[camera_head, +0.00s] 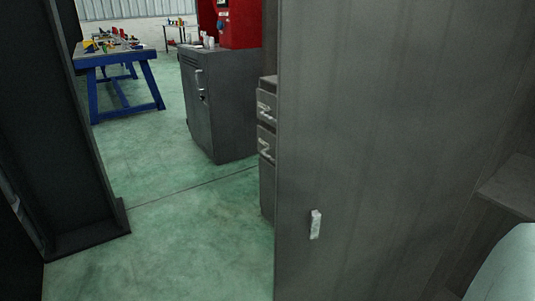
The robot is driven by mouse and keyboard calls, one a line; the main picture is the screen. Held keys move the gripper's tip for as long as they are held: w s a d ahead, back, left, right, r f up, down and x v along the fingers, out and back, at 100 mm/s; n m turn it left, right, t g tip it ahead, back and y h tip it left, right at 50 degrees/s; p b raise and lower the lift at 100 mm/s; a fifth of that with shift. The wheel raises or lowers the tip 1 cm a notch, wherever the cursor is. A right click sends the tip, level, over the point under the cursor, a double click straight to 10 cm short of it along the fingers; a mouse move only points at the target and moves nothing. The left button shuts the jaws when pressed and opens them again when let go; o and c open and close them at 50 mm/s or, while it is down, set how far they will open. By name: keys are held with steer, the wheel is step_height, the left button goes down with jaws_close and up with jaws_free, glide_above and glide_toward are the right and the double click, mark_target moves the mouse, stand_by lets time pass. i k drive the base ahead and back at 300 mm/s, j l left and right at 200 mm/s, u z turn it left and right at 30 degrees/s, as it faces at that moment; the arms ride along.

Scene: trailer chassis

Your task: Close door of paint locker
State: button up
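A tall grey metal door (390,130) fills much of the right half of the view and looks like the paint locker's door. It stands open, its near edge upright close to the middle of the picture. A small pale handle (315,224) sits low on its face near that edge. To the right of the door, a grey shelf (512,185) shows, apparently inside the locker. The rest of the locker is cut off by the frame. My gripper is not in view.
A grey cabinet (224,108) with red equipment (240,25) on it stands behind the door's edge, beside a drawer unit (267,130). A blue workbench (120,80) is at the back left. A dark upright structure (50,130) stands at left. Green floor (170,225) between is clear.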

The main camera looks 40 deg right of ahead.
mark_target(391, 114)
steer(key=i, duration=0.75)
steer(key=i+j+z, duration=0.1)
steer(key=i, duration=0.65)
steer(key=i+z, duration=0.45)
steer(key=i+j+z, duration=0.1)
steer(key=i+z, duration=0.3)
steer(key=i, duration=0.3)
steer(key=i+z, duration=0.15)
steer(key=z, duration=0.3)
steer(key=i+z, duration=0.1)
steer(key=z, duration=0.35)
steer(key=i+j+z, duration=0.15)
steer(key=z, duration=2.75)
steer(key=k+j+u, duration=0.1)
steer(key=k, duration=0.3)
steer(key=k+j+u, duration=0.15)
steer(key=k, duration=0.25)
